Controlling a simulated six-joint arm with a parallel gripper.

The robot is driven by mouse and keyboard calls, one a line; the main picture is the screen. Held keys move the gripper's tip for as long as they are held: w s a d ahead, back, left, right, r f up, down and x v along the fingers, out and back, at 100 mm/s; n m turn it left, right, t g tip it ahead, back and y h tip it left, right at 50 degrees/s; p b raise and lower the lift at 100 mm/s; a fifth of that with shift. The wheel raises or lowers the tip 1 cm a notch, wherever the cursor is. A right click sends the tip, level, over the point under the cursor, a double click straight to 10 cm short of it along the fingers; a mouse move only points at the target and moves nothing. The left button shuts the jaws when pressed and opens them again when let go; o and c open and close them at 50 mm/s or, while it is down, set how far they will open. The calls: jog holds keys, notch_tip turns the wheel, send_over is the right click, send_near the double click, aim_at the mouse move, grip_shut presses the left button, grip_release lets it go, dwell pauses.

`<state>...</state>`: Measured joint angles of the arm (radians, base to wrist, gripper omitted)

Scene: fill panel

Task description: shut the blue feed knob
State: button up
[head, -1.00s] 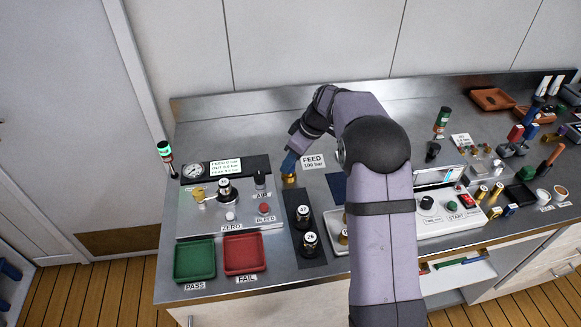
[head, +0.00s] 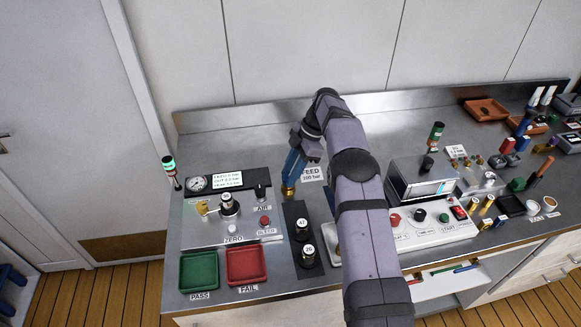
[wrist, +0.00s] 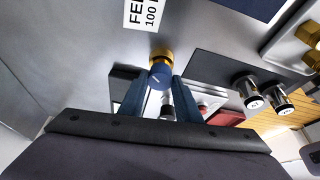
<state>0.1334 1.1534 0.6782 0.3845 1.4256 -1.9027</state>
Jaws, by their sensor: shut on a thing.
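The blue feed knob (wrist: 160,76) sits on a brass fitting (wrist: 160,54) in the wrist view. My gripper (wrist: 162,84) has its two blue fingers on either side of the knob and is shut on it. In the head view my gripper (head: 291,181) points down at the brass fitting (head: 288,191), and the fingers hide the knob there. The white FEED 100 bar label (head: 311,174) lies just right of the fitting; part of it shows in the wrist view (wrist: 142,12).
The test panel with a gauge (head: 197,183) and display (head: 228,179) stands left of my gripper. Two black-and-silver gauges (head: 302,229) stand on a dark mat in front. A green tray (head: 199,270) and red tray (head: 246,265) lie front left. The bench behind is clear.

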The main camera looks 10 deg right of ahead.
jog(key=shift+n+p, duration=0.7)
jog(key=shift+p, duration=0.1)
jog(key=o, duration=1)
jog(key=shift+r, duration=0.15)
jog(key=shift+r, duration=0.25)
notch_tip(320, 180, up, 7)
jog(key=p, duration=0.2)
jog(key=shift+r+p, duration=0.1)
jog(key=shift+p, duration=0.25)
jog(key=shift+r+p, duration=1.05)
